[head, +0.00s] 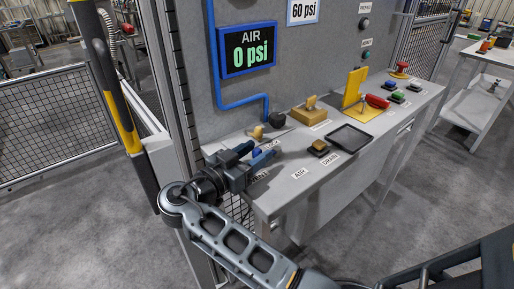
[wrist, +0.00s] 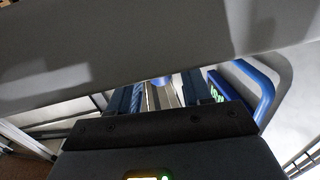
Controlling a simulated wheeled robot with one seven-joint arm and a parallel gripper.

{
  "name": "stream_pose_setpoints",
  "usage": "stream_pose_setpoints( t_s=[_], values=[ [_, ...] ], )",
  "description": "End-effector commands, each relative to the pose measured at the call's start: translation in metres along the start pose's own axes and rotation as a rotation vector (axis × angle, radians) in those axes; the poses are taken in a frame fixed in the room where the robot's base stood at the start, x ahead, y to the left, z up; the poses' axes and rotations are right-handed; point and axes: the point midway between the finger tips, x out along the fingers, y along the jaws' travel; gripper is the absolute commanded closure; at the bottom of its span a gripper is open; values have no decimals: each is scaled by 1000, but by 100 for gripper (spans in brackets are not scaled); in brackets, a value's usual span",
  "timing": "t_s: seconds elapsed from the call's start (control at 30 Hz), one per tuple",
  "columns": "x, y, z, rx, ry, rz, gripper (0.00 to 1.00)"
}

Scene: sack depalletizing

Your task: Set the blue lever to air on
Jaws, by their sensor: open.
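The blue lever (head: 257,152) is a small blue piece at the left end of the grey bench, mostly hidden by my gripper. My gripper (head: 261,150) is open, with one finger on each side of the blue piece. I cannot tell whether either finger touches it. In the wrist view a blue rounded part (wrist: 161,81) shows between my two fingers (wrist: 163,95). The lever's exact angle is hidden. The air display (head: 247,50) reads 0 psi in green.
A blue pipe (head: 240,103) runs down the panel to a dark knob (head: 277,119). On the bench (head: 285,196) are a yellow block (head: 309,115), a black tray (head: 350,137), a red-handled lever (head: 377,101) and several buttons. A yellow-black post (head: 118,110) stands left of my arm.

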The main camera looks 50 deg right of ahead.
Motion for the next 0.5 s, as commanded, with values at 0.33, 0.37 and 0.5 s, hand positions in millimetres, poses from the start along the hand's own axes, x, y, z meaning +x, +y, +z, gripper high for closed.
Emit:
stream_pose_setpoints(
  t_s=[0.33,0.37,0.5],
  values=[
    [11,0,0,0,0,-1,51],
    [11,0,0,0,0,-1,51],
    [11,0,0,0,0,-1,60]
  ],
)
